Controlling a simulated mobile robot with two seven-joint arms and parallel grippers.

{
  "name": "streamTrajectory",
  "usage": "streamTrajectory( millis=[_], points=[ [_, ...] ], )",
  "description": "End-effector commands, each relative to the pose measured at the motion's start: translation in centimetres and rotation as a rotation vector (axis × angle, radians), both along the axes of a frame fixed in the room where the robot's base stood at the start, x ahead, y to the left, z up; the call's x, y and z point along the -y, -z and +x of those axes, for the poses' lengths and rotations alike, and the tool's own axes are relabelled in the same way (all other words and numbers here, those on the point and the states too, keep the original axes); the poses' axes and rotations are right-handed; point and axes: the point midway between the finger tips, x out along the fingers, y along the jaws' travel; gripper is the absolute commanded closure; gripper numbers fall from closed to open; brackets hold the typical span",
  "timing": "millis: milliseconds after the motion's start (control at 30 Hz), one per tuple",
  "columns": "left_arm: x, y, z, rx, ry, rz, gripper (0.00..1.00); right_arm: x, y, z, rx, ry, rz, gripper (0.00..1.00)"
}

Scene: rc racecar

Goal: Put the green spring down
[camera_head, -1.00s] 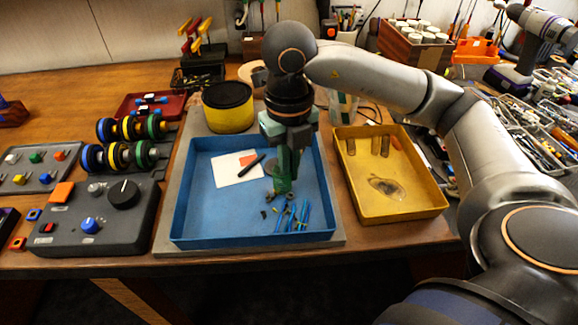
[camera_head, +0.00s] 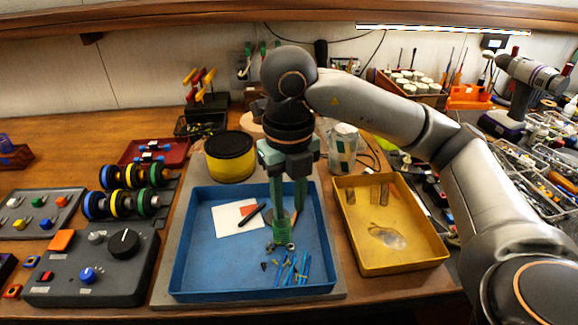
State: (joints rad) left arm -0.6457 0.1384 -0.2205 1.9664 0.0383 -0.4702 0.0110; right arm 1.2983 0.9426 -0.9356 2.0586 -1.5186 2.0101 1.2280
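The green spring (camera_head: 282,228) stands roughly upright in the blue tray (camera_head: 204,291), toward the tray's right side. My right gripper (camera_head: 289,205) points straight down over the tray, with its two green fingers apart. The spring is at and just below the fingertips; the gripper looks open, and I cannot tell whether a finger still touches the spring. My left gripper is not in view.
A yellow tray (camera_head: 400,262) is to the right, a yellow-black tin (camera_head: 230,157) behind, a control box (camera_head: 95,268) left. The tray's left part is bare.

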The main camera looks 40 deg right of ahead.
Motion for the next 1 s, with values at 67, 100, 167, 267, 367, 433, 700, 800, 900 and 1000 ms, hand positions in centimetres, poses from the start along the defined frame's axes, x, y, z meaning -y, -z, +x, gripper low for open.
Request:
streamTrajectory(
  millis=[67,100,167,267,367,433,700,800,900,1000],
  points=[
    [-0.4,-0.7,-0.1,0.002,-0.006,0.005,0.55,0.1,-2.3,0.1,0.005,0.003,-0.001,0.66],
    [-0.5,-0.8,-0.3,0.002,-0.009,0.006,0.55,0.1,-3.0,0.1,0.006,0.003,-0.001,0.66],
    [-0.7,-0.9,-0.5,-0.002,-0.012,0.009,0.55,0.0,-4.1,0.1,0.005,0.002,-0.001,0.66],
    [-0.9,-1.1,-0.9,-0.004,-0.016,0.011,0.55,0.0,-5.5,0.1,0.004,0.002,-0.001,0.66],
    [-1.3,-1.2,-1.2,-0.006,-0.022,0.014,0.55,0.0,-6.6,0.0,0.002,0.002,0.0,0.66],
    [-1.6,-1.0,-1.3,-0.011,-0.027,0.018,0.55,0.0,-7.1,0.0,0.002,0.002,-0.001,0.66],
    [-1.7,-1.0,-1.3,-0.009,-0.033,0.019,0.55,0.0,-7.5,0.0,-0.001,0.001,0.0,0.66],
    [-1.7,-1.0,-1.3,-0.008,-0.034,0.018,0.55,0.0,-7.5,0.0,0.0,0.001,0.0,0.66],
    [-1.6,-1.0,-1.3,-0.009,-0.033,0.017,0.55,0.0,-7.5,0.0,0.0,0.001,0.0,0.66],
    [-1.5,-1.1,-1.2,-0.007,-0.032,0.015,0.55,0.0,-7.5,0.0,0.0,0.001,0.0,0.66]
  ],
)
